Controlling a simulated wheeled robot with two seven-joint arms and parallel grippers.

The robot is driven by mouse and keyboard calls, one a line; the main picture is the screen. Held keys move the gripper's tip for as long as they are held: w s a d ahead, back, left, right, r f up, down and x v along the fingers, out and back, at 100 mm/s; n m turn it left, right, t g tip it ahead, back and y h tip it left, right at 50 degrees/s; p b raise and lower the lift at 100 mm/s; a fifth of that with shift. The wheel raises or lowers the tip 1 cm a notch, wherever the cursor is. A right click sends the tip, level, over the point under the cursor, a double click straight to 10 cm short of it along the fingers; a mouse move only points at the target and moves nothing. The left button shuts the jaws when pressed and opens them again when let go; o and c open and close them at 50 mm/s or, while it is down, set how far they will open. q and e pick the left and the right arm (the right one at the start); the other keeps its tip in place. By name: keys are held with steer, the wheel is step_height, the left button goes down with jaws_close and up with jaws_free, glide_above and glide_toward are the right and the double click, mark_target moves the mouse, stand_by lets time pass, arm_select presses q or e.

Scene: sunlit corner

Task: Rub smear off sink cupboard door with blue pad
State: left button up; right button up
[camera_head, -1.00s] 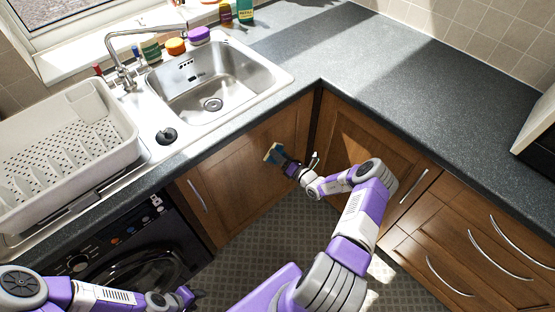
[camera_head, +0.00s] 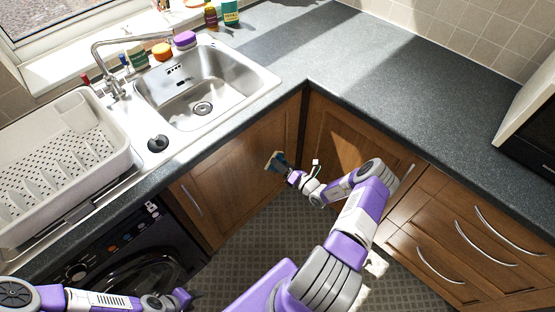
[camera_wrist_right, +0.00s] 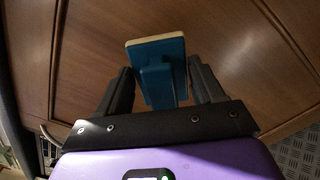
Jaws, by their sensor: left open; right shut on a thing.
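The blue pad (camera_head: 277,160) is held in my right gripper (camera_head: 288,170) close to the sink cupboard door (camera_head: 225,185), at the door's right side. In the right wrist view the pad (camera_wrist_right: 158,68) shows a blue back and grip with a pale face edge, between the two black fingers of the right gripper (camera_wrist_right: 160,88). The door (camera_wrist_right: 230,40) fills the background there. I cannot tell whether the pad touches the wood. No smear can be made out on the door. My left gripper (camera_head: 190,296) is low at the left, open, away from the door.
The sink (camera_head: 205,95) and the dish rack (camera_head: 65,165) are above on the counter (camera_head: 370,80). A dark washing machine (camera_head: 130,250) stands left of the door. Wooden drawers (camera_head: 465,240) stand at the right. Patterned floor (camera_head: 240,240) is open below.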

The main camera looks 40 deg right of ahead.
steer(key=shift+s, duration=0.1)
steer(key=shift+s+d+p, duration=0.1)
steer(key=shift+s+p, duration=0.35)
steer(key=shift+s, duration=1)
